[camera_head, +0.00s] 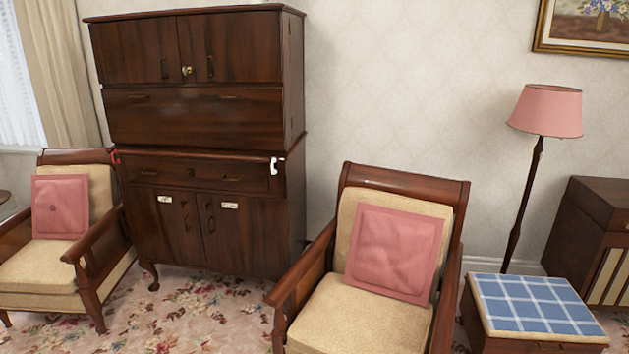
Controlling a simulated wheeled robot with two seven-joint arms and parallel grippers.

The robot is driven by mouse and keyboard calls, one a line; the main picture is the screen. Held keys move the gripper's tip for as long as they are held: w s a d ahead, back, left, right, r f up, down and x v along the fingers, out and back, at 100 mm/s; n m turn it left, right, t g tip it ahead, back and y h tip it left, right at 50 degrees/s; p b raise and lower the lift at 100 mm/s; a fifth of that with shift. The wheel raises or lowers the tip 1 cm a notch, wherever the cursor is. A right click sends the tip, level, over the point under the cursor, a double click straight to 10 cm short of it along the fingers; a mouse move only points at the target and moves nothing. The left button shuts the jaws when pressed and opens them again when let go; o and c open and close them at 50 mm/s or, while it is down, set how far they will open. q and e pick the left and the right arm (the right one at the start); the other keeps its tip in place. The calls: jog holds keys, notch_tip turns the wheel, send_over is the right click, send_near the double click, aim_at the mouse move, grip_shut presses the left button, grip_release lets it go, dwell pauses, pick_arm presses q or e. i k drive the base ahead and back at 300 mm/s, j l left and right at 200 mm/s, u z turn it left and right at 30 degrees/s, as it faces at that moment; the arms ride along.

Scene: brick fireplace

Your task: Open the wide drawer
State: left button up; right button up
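A tall dark wooden cabinet stands against the wall at the left. A wide drawer (215,174) runs across it above the lower doors, with a small handle towards each side and a keyhole-like spot in the middle. Its front looks flush, so it appears shut. Higher up is another wide front (195,118) with two handles, also flush. A small white hook-like thing (274,166) shows at the drawer's right end and a small red one (115,157) at the cabinet's left edge. Neither of my grippers is in view.
A cushioned armchair (45,272) stands at the cabinet's left and overlaps its edge. Another armchair (360,318) stands in front, to the right. Flowered carpet (200,305) lies open between them. A blue-checked stool (535,305) and a pink-shaded lamp (548,110) stand at the right.

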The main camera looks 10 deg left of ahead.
aim_at(207, 174)
jog(key=i+j+u, duration=0.1)
jog(key=i+u, duration=0.25)
jog(key=i, duration=0.25)
jog(key=i+u, duration=0.3)
jog(key=i, duration=0.25)
jog(key=i+j+z, duration=0.15)
jog(key=i, duration=0.25)
jog(key=i+j+z, duration=0.15)
jog(key=i+j, duration=0.15)
jog(key=i+j+z, duration=0.2)
jog(key=j, duration=0.15)
jog(key=i+j+z, duration=0.2)
jog(key=j, duration=0.15)
jog(key=i+j+z, duration=0.2)
jog(key=j, duration=0.2)
jog(key=i+j+z, duration=0.2)
jog(key=j, duration=0.2)
jog(key=j+z, duration=0.2)
jog(key=j, duration=0.2)
